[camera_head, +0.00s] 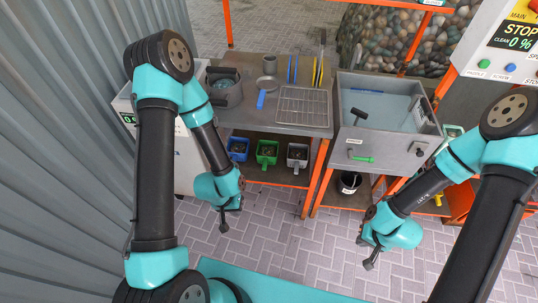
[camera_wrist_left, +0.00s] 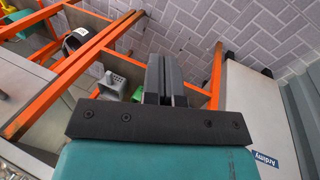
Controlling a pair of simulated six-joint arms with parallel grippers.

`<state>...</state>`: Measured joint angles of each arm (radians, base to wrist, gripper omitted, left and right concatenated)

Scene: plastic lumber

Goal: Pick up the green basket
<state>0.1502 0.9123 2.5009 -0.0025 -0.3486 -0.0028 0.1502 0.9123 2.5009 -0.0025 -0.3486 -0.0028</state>
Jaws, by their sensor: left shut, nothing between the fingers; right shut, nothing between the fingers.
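The green basket (camera_head: 267,152) sits on the lower shelf of the orange-framed bench, between a blue basket (camera_head: 238,148) and a grey basket (camera_head: 297,156). In the left wrist view a small part of the green basket (camera_wrist_left: 138,94) shows just left of my fingers, the rest hidden behind them. My left gripper (camera_head: 223,228) is shut and empty, hanging in front of and below the shelf, apart from the baskets. It also shows in the left wrist view (camera_wrist_left: 166,75). My right gripper (camera_head: 368,265) is shut and empty over the paved floor at the right.
A grey sink unit (camera_head: 385,140) stands to the right, with a black bucket (camera_head: 349,182) below. Orange posts flank the shelf. The paved floor in front is clear.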

